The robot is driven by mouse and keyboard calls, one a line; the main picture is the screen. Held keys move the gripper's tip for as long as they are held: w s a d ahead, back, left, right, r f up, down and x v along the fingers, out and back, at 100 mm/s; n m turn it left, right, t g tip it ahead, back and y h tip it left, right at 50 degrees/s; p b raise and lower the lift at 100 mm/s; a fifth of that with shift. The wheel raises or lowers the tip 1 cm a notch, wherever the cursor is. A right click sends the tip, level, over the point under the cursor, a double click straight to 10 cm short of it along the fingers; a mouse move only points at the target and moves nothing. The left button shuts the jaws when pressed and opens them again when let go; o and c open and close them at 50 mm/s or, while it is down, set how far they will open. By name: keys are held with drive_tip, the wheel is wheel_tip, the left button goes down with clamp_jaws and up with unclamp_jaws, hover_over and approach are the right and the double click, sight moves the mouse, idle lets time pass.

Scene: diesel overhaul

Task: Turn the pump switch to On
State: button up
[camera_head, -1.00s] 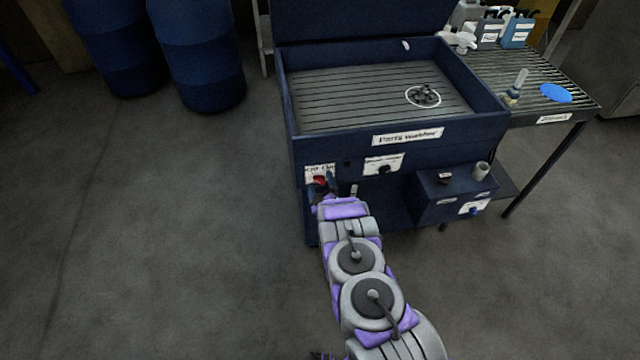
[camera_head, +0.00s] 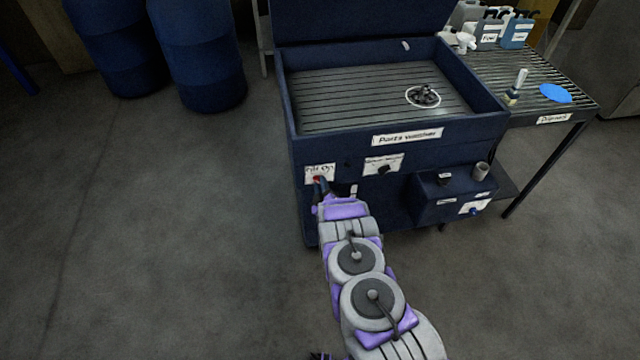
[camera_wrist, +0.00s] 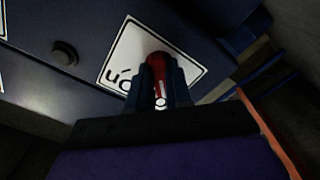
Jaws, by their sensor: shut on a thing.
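The pump switch is a red knob (camera_head: 317,179) on a white label plate (camera_head: 319,170) at the left of the parts washer's front panel. In the wrist view the red knob (camera_wrist: 157,68) sits between the two dark fingers of my gripper (camera_wrist: 160,85), which is shut on it. A white mark shows on the knob near the fingers. The label (camera_wrist: 122,52) reads "On" in part; the knob and fingers hide the rest. In the head view my gripper (camera_head: 320,188) is at the panel, and my arm hides its lower side.
A dark box (camera_head: 440,203) juts out at the lower right. Blue barrels (camera_head: 200,60) stand at the back left. The floor at left is clear.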

drive_tip(key=m+b, duration=0.3)
drive_tip(key=m, duration=1.5)
drive_tip(key=shift+d+b, duration=0.1)
drive_tip(key=shift+b, duration=0.2)
drive_tip(key=o, duration=1.5)
drive_tip(key=shift+d, duration=0.1)
drive_tip(key=p+v, duration=0.3)
drive_tip(key=v, duration=0.4)
